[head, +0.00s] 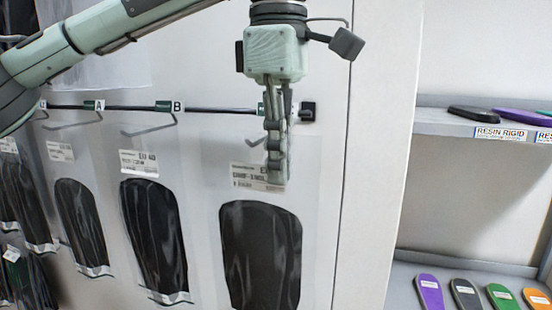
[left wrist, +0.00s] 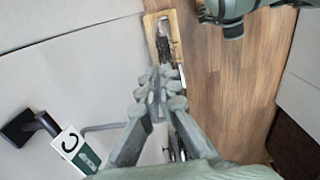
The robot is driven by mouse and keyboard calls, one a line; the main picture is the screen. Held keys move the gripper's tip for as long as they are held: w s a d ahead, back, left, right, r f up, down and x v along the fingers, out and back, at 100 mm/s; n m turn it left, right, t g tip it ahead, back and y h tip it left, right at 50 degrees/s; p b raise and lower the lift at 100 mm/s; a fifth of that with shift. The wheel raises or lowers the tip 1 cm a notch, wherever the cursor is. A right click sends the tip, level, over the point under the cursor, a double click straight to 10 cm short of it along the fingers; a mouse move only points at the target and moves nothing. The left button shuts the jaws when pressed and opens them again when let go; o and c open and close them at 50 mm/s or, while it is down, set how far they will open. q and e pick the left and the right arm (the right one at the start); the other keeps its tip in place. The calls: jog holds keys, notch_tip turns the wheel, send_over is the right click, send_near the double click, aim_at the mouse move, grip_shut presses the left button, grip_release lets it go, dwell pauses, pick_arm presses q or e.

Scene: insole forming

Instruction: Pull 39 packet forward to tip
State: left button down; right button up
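A clear packet with a black insole (head: 258,255) hangs at the right end of the wall rail, by the hook next to the C tag. The number 39 cannot be read on its label (head: 243,180), which is partly covered. My left gripper (head: 277,170) points down at the packet's top edge, its fingers in front of the label. In the left wrist view, its fingertips (left wrist: 161,78) are close together and seem shut on the packet's thin top; the sheet itself is hard to make out there. My right gripper does not show.
More insole packets (head: 155,235) hang to the left on the rail (head: 135,108), under tags A and B. The C tag (left wrist: 72,145) is left of my fingers. A shelf (head: 450,122) with coloured insoles stands at the right. Wooden floor (left wrist: 235,85) lies below.

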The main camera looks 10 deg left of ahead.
pick_arm(q)
jog(key=c, duration=1.6)
grip_release()
jog(key=shift+c, duration=0.2)
notch_tip(320, 180, up, 12)
jog(key=shift+s, duration=0.1)
